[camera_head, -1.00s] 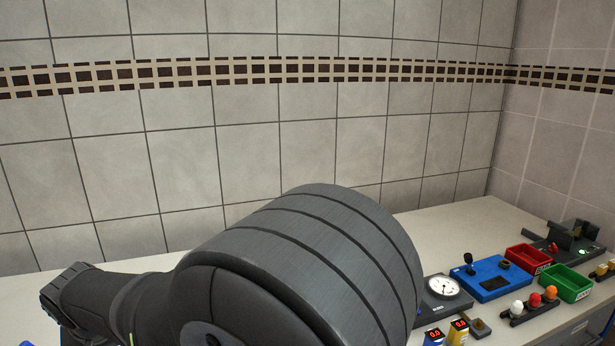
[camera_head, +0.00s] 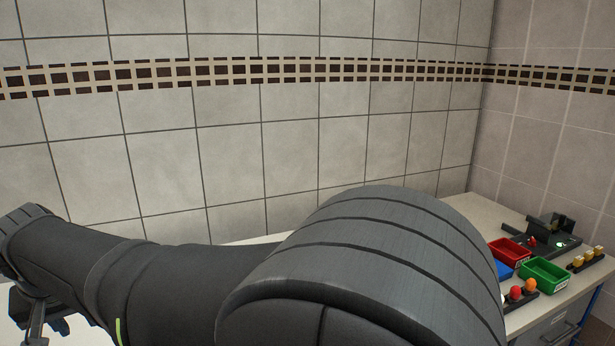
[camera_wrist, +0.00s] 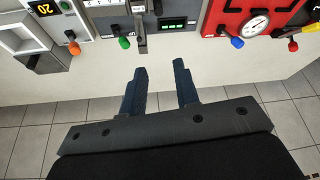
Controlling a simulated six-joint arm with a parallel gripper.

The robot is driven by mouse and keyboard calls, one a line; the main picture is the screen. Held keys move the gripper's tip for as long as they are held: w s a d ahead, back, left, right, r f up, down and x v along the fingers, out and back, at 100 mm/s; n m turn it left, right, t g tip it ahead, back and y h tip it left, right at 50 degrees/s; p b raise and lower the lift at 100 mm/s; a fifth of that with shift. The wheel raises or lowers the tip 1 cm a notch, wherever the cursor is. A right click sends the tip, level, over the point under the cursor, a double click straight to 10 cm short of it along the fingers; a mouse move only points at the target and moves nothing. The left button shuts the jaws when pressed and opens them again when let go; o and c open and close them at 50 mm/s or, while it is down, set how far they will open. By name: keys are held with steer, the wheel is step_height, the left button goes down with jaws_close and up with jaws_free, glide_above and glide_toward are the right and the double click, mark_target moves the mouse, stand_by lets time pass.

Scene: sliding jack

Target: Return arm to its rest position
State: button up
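My gripper (camera_wrist: 161,68) shows in the wrist view with its two dark blue fingers apart and nothing between them. It points toward the front edge of a bench, with floor tiles visible below. A grey panel with a lever (camera_wrist: 140,28) and a green knob (camera_wrist: 124,43) lies beyond the fingertips, which look clear of it. In the head view my dark arm fills the lower middle and left. A dark piece at the far lower left may be part of the gripper, but I cannot tell.
A red panel with a gauge (camera_wrist: 254,24) is right in the wrist view. In the head view, a red bin (camera_head: 510,248), a green bin (camera_head: 545,275) and a dark device with a green light (camera_head: 553,236) stand on the bench at right. A tiled wall is behind.

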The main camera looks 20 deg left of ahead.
steer(key=x, duration=0.8)
steer(key=d+x, duration=0.1)
steer(key=x, duration=0.6)
steer(key=s+d+f+x, duration=0.1)
steer(key=x, duration=0.7)
steer(key=shift+d+f, duration=0.1)
steer(key=shift+f, duration=0.25)
steer(key=shift+s, duration=0.2)
